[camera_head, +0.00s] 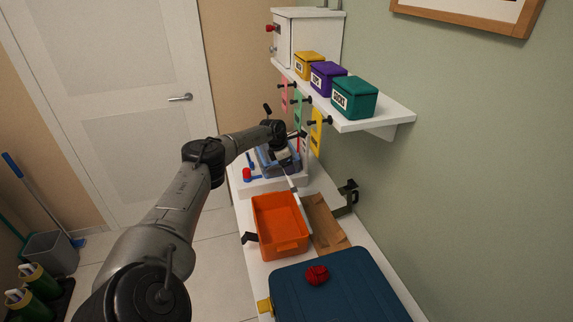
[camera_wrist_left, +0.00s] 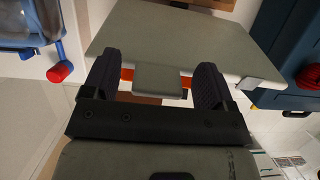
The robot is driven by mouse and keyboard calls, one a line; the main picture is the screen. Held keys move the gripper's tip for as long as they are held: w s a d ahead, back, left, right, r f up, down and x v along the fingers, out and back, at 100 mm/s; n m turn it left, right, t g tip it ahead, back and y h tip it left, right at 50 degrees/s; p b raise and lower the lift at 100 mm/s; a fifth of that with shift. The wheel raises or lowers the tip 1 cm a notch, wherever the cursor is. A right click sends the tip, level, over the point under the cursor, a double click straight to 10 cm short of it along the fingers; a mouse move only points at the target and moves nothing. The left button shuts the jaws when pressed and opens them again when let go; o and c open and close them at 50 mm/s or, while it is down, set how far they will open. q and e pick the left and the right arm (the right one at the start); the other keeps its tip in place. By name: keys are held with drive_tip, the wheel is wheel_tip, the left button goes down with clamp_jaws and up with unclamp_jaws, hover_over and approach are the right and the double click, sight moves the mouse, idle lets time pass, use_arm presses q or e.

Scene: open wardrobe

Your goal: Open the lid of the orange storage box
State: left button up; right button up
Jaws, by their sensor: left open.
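The orange storage box (camera_head: 280,222) stands on the white bench in the head view, with its orange inside open to view. A pale grey lid panel (camera_wrist_left: 185,38) fills the upper middle of the left wrist view. Its small tab (camera_wrist_left: 158,80) lies between the fingers of my left gripper (camera_wrist_left: 156,76), which are open and apart from it on both sides. Orange shows in narrow strips beside the tab. In the head view my left gripper (camera_head: 284,160) is beyond the box's far end; its fingertips are hard to make out. My right gripper is out of view.
A blue case (camera_head: 340,290) with a red knob (camera_head: 317,274) is in front of the box. A brown board (camera_head: 325,225) lies to its right. A red-capped item (camera_head: 247,175) is at the back. The shelf (camera_head: 380,118) with several small boxes overhangs the right side.

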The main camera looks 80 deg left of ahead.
use_arm(q)
drive_tip(key=shift+s+r, duration=0.2)
drive_tip(key=shift+r, duration=0.15)
drive_tip(key=shift+v, duration=1.2)
drive_tip(key=s+b, duration=0.1)
drive_tip(key=s, duration=1.1)
drive_tip(key=shift+b, duration=0.35)
drive_tip(key=shift+f, duration=0.15)
